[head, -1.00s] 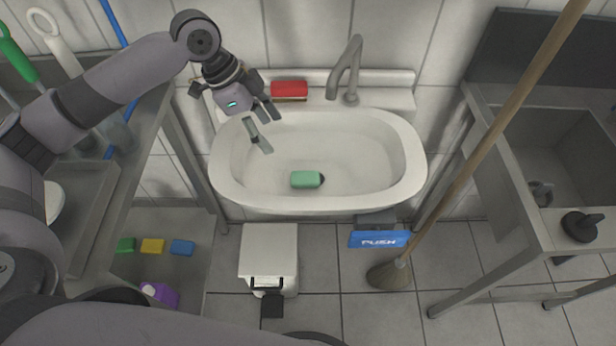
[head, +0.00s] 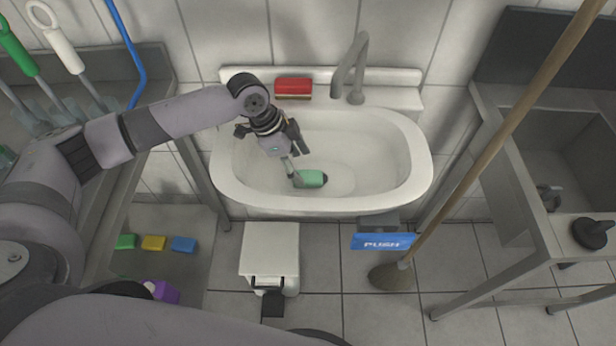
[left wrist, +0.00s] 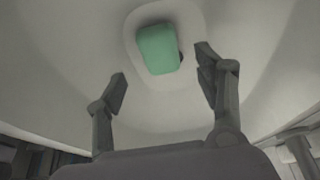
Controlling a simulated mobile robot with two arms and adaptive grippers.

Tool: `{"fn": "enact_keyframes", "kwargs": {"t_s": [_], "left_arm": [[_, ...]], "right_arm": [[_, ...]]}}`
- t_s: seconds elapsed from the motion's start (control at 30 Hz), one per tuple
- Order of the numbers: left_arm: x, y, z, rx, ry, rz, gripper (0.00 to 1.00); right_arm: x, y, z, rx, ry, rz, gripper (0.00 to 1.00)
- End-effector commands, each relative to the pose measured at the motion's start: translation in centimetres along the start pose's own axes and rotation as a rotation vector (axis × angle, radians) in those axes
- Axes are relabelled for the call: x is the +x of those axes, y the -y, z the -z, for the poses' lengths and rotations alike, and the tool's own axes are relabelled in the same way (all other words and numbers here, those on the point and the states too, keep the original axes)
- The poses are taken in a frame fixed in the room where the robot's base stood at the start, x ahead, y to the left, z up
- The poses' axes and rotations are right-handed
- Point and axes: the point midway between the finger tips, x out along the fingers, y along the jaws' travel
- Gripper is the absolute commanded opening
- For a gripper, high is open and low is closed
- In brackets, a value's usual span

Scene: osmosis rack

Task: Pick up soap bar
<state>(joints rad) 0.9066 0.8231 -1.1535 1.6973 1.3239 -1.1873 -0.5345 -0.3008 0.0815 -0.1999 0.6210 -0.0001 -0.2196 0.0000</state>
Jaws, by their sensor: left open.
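The green soap bar (head: 313,179) lies in the bottom of the white sink (head: 388,190). In the left wrist view the soap bar (left wrist: 158,49) shows beyond the fingertips, near the top middle, above a dark spot at its right edge. My left gripper (head: 302,166) is inside the basin, with one finger overlapping the soap's left end in the head view. In the left wrist view the left gripper (left wrist: 162,85) is open, with nothing between its fingers. I cannot tell if a finger touches the soap. My right gripper is not in view.
A red sponge (head: 293,88) and the grey faucet (head: 350,75) are on the sink's back ledge. The basin's right side is free. A wooden pole (head: 480,165) leans right of the sink. A white bin (head: 270,250) and a blue PUSH sign (head: 383,241) are below.

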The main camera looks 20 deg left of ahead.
Motion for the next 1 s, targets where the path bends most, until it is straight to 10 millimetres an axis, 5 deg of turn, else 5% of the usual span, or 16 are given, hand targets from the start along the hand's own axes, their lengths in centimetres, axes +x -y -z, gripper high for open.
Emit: {"fn": "enact_keyframes", "kwargs": {"t_s": [0.3, 0.57, 1.0], "left_arm": [[4.2, 0.0, 0.1, 0.000, 0.000, -0.001, 0.63], [4.6, 0.0, 0.1, 0.000, 0.000, -0.001, 0.63], [4.5, 0.0, 0.1, 0.000, 0.000, -0.001, 0.35]], "right_arm": [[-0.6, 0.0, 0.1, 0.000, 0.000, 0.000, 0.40], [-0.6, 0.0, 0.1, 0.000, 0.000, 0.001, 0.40], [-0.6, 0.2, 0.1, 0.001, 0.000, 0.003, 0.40]]}}
